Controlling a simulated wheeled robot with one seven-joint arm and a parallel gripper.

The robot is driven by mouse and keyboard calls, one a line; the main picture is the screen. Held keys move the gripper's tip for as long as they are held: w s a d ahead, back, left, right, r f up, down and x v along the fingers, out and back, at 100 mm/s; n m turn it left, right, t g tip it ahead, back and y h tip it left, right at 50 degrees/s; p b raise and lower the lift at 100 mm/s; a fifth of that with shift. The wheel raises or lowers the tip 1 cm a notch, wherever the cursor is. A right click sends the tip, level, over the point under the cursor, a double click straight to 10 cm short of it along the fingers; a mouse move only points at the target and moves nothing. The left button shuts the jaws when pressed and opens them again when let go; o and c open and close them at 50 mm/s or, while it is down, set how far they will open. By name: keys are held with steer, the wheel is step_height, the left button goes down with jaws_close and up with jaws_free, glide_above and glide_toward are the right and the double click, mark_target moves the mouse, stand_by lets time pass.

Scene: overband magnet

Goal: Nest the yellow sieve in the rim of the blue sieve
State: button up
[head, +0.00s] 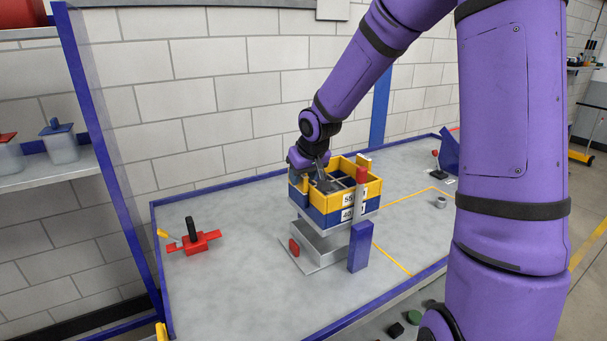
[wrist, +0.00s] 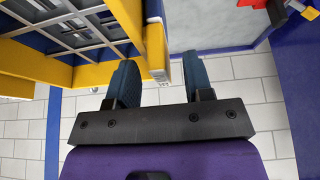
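The yellow sieve (head: 335,205), a square frame with a barred mesh, sits directly above the blue sieve (head: 325,217) on the grey stand. It looks about level, but I cannot tell whether it is fully inside the blue rim. In the wrist view the yellow frame (wrist: 98,75) and mesh fill the upper left, with a yellow tab (wrist: 156,48) at its side. My gripper (head: 322,180) is at the left side of the yellow sieve. In the wrist view its fingers (wrist: 158,72) are apart, either side of the tab, with gaps showing; the contact is partly hidden.
The grey stand (head: 325,245) has a blue post (head: 360,247) in front and a red knob (head: 294,247) at left. A red fixture with a black handle (head: 194,241) lies left on the table. A small grey cylinder (head: 440,202) stands right. The table between is mostly clear.

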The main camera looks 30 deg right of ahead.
steer(key=v, duration=1)
steer(key=shift+s+r, duration=0.2)
steer(key=shift+r, duration=0.15)
stand_by(0.4)
